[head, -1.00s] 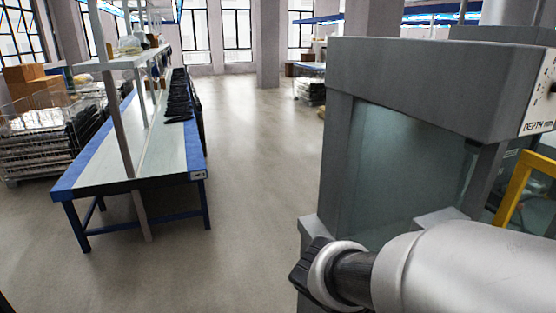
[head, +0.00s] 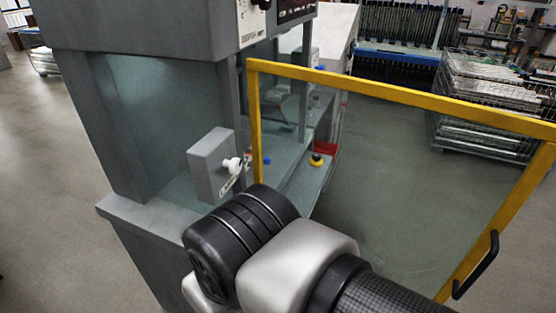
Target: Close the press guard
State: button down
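The press (head: 140,38) is a grey machine at the left and middle of the head view, with glass side panels. Its guard (head: 400,91) is a yellow frame with a clear pane. The guard stands swung open, reaching from the press front out to the right. A black handle (head: 477,265) sits on the guard's far upright, at the lower right. My arm crosses the bottom middle, in front of the press and the guard's lower part. My gripper is not in view.
A white knob on a grey box (head: 210,165) and a yellow-and-black button (head: 316,159) are on the press. A wire cage of stacked metal parts (head: 480,100) stands behind the guard at the right. The floor seen through the guard is clear.

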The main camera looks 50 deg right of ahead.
aim_at(544, 155)
jog(key=z, duration=1.85)
